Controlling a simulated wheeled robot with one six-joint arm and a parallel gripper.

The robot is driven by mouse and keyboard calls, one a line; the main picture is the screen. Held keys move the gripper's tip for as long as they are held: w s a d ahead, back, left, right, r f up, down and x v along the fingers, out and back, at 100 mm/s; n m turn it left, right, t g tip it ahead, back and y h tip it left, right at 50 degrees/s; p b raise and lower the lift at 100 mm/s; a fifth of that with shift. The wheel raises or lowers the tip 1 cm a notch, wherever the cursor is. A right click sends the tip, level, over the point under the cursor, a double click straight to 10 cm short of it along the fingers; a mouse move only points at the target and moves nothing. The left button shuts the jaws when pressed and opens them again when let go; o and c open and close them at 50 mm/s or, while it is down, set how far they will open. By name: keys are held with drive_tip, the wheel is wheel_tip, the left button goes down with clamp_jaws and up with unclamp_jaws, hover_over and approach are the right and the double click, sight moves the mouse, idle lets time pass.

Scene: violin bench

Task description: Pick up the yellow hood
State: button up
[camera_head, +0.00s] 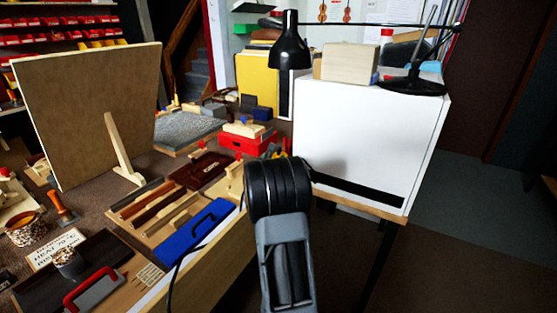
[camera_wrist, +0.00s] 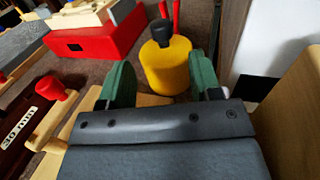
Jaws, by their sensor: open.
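The yellow hood (camera_wrist: 167,72) is a short yellow cylinder with a black knob on top. In the wrist view it stands upright on the brown bench, framed between the two green fingers of my gripper (camera_wrist: 160,66). The fingers are apart and hold nothing. The hood looks slightly beyond the fingertips and closer to the right one; I cannot tell whether that finger touches it. In the head view, my own arm hides most of that spot and only a small bit of yellow shows behind it.
A red box (camera_wrist: 100,40) stands left of the hood; it also shows in the head view (camera_head: 246,142). A red-knobbed tool (camera_wrist: 50,88) lies left of my gripper. A blue case (camera_head: 200,228) lies nearer.

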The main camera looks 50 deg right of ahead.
sight(278, 151)
drive_tip(key=shift+x, duration=3.5)
drive_tip(key=shift+s+d, duration=0.1)
drive_tip(key=c, duration=1)
clamp_jaws()
drive_tip(key=shift+r, duration=0.15)
